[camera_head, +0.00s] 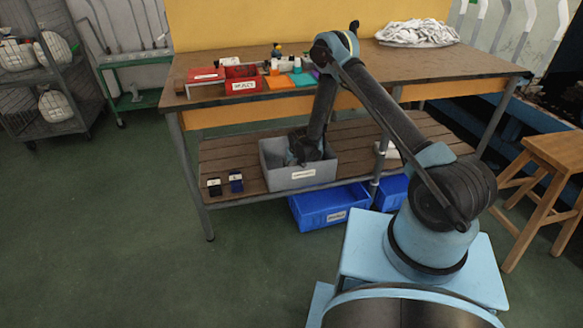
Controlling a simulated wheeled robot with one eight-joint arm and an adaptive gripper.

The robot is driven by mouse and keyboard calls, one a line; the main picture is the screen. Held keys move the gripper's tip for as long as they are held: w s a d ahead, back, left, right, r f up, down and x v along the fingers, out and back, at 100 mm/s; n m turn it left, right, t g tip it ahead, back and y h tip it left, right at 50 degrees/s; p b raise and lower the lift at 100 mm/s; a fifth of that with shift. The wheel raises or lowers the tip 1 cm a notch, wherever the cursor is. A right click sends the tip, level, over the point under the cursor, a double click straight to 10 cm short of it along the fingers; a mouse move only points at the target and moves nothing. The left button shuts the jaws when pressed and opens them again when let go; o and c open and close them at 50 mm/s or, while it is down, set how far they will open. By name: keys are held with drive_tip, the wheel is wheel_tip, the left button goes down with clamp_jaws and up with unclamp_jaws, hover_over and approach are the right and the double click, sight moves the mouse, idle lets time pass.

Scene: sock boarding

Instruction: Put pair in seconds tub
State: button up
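A grey tub (274,182) with a small white label stands on the slatted lower shelf of the workbench. My gripper (300,157) reaches down into this tub, its fingertips partly hidden by the tub's front wall. I cannot see whether it holds anything, or what lies in the tub. A blue tub (322,208) with a label sits on the floor under the shelf. The tub labels are too small to read.
Another blue tub (391,194) is below. A wooden stool (555,155) stands right; the floor at left is clear.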

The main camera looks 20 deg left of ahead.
drive_tip(key=shift+f, duration=0.6)
drive_tip(key=o, duration=1.1)
drive_tip(key=shift+s, duration=0.1)
drive_tip(key=shift+o, duration=0.2)
drive_tip(key=shift+r, duration=0.15)
drive_tip(key=shift+r, duration=0.3)
drive_tip(key=v, duration=1.2)
drive_tip(key=shift+r, duration=0.2)
